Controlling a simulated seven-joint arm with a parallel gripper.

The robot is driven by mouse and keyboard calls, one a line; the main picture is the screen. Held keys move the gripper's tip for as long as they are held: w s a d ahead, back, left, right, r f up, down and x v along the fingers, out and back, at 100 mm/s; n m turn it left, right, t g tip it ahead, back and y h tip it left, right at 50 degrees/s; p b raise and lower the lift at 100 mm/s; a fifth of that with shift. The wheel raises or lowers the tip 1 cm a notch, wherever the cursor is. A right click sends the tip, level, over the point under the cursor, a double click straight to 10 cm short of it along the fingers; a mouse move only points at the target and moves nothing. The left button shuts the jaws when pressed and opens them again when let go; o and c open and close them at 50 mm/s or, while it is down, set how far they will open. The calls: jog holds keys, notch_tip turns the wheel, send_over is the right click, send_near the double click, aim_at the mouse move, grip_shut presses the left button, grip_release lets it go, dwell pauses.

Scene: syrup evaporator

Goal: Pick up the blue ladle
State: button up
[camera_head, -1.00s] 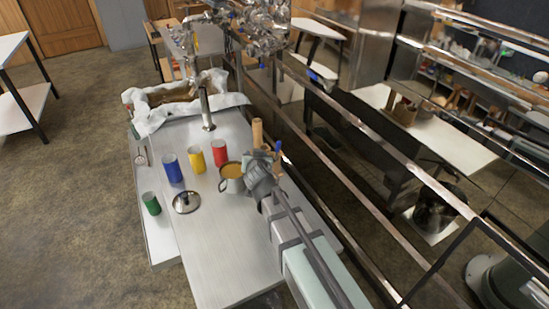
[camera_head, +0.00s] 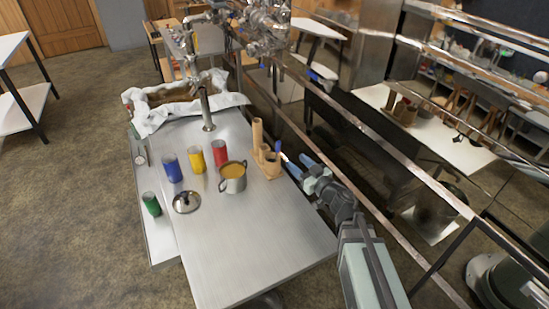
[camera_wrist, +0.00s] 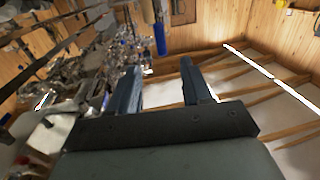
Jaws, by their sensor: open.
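The blue ladle (camera_head: 278,146) shows in the head view as a small blue handle by the wooden holder at the table's right edge; its lower part is hard to make out. In the wrist view its blue handle (camera_wrist: 160,40) shows beyond my fingertips, between them in the picture, with a pale part above it. My gripper (camera_head: 297,163) is open and empty, just right of the ladle and apart from it. Its two fingers also show in the wrist view (camera_wrist: 161,66).
A wooden holder (camera_head: 270,168) with an upright wooden cylinder stands beside the ladle. A pot of amber liquid (camera_head: 233,178), red (camera_head: 219,154), yellow (camera_head: 196,159) and blue (camera_head: 171,167) cups and a lid (camera_head: 186,202) are on the table. Metal rails run on the right.

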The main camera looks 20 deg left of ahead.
aim_at(279, 148)
jog(key=x, duration=1.3)
jog(key=shift+w+a+f, duration=0.1)
jog(key=shift+w+a, duration=0.1)
jog(key=shift+a, duration=0.15)
jog(key=c, duration=0.8)
jog(key=shift+c, duration=0.3)
